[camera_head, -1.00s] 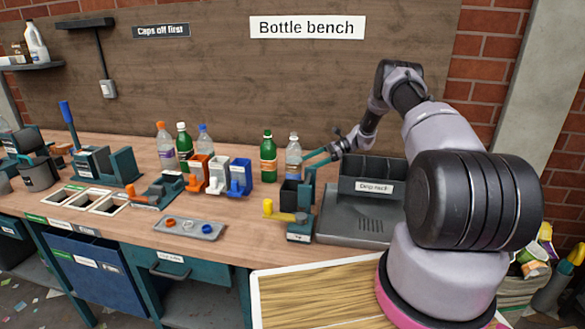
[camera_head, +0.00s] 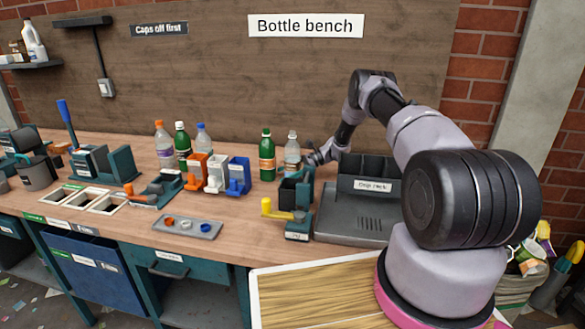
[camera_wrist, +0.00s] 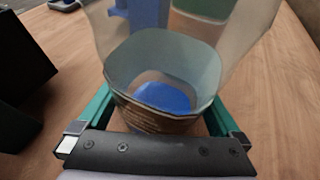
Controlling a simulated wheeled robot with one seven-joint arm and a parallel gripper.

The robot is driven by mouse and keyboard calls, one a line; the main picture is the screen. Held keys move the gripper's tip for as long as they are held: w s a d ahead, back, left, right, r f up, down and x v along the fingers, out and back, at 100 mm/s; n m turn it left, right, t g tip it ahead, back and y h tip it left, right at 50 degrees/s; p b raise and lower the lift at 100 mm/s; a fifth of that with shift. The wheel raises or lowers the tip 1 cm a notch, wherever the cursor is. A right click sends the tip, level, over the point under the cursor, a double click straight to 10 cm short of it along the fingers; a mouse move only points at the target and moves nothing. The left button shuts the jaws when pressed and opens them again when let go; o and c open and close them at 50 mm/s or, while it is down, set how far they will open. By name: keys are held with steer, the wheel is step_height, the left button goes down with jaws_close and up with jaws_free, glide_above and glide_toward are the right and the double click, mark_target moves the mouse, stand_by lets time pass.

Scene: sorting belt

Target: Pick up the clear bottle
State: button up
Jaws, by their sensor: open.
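The clear bottle (camera_head: 292,152) stands upright near the back of the bench, to the right of a green bottle (camera_head: 267,156). It has a pale cap and a label that looks brown. My gripper (camera_head: 316,157) is low at its right side. In the wrist view, my gripper (camera_wrist: 158,105) is open, with one teal finger on each side of the clear bottle's see-through body (camera_wrist: 160,60). I cannot tell whether the fingers touch it. The lower part of the bottle is partly hidden in the head view by the dark holder in front.
A teal and black device with a yellow handle (camera_head: 276,209) stands close in front of the bottle. A grey rack labelled crop or drop rack (camera_head: 368,216) is to the right. Orange, white and blue holders (camera_head: 238,176) and several bottles stand left.

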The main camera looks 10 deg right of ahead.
steer(key=c, duration=1.3)
steer(key=shift+r, duration=0.1)
step_height(320, 180, up, 17)
steer(key=shift+r, duration=0.2)
steer(key=s+a+r, duration=0.1)
steer(key=s+r, duration=0.2)
steer(key=r, duration=0.1)
steer(key=s+a+r, duration=0.1)
steer(key=s+r, duration=0.2)
steer(key=r, duration=0.2)
steer(key=s+a+r, duration=0.1)
steer(key=s+r, duration=0.2)
steer(key=r, duration=0.2)
steer(key=shift+s+a+r, duration=0.15)
steer(key=shift+a+r, duration=0.05)
steer(key=shift+a, duration=0.2)
